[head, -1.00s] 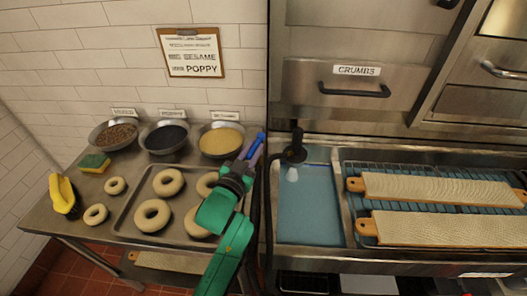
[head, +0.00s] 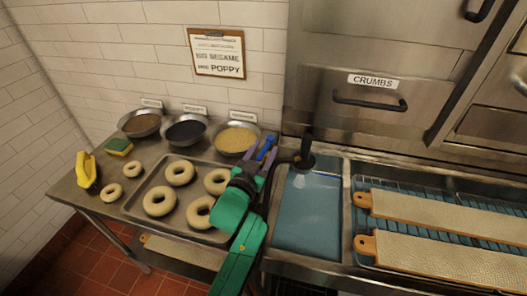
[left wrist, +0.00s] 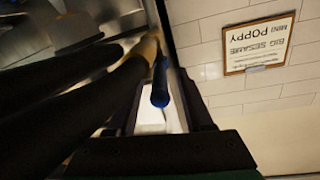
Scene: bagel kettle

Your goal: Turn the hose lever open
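The hose lever (head: 266,147) is a small blue handle at the table's right end, beside the sink, in the head view. Its rounded blue end also shows close up in the left wrist view (left wrist: 160,88). My left gripper (head: 262,155) is at the lever, with its two purple fingers apart and the blue handle between or just beyond them. I cannot tell whether the fingers touch it. The black hose nozzle (head: 304,158) hangs over the blue water (head: 308,215), with a pale stream below it. My right gripper is not in view.
A tray (head: 133,207) of bagels lies left of my left arm. Bowls of toppings (head: 236,139) stand behind it. A sponge (head: 119,147) and a yellow object (head: 86,169) are farther left. Bagel boards (head: 440,215) lie on the rack at right. Dark hose parts crowd the left wrist view.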

